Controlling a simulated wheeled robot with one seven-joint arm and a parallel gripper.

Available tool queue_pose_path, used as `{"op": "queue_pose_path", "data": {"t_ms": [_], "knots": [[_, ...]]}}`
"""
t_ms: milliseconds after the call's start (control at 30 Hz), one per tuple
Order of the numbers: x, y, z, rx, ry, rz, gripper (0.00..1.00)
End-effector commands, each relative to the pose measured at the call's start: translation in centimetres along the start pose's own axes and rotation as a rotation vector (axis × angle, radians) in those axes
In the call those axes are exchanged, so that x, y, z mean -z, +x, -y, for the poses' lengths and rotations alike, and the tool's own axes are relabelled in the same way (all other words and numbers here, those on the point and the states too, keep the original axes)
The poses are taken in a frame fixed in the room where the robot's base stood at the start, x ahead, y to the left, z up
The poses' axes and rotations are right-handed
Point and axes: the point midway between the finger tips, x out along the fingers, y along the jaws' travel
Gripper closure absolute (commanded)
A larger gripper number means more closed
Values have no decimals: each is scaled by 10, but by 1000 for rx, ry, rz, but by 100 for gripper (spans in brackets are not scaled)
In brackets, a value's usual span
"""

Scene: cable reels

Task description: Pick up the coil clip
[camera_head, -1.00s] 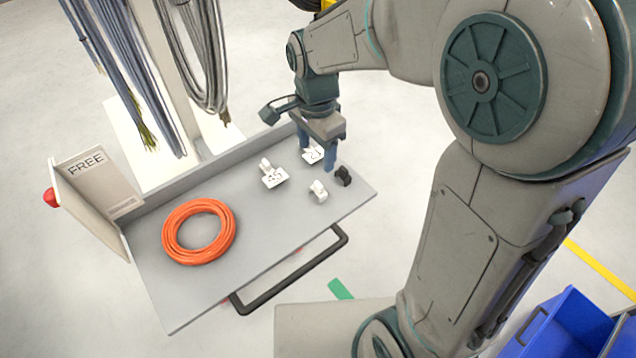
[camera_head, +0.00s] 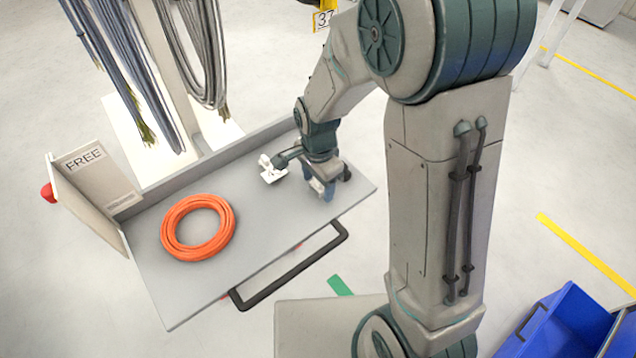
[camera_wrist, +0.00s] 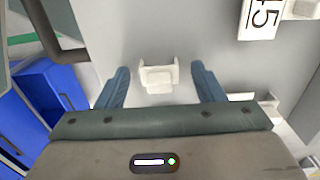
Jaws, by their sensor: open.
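A small white clip (camera_wrist: 158,76) with two upright ends lies on the grey tabletop, seen in the wrist view. My gripper (camera_wrist: 161,70) is open, with one blue finger on each side of the clip and a gap between each finger and it. In the head view my gripper (camera_head: 320,184) is low over the right part of the table and mostly hides this clip. I cannot tell how far the fingertips are above the table.
An orange cable coil (camera_head: 198,227) lies left. Blue bins (camera_head: 565,325) stand lower right.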

Motion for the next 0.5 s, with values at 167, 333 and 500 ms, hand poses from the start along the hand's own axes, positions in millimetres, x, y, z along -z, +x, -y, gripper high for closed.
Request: {"op": "queue_pose_path", "data": {"t_ms": [167, 333, 500], "knots": [[0, 3, 0, 0, 0, 0, 38], [0, 3, 0, 0, 0, 0, 58], [0, 3, 0, 0, 0, 0, 84]]}}
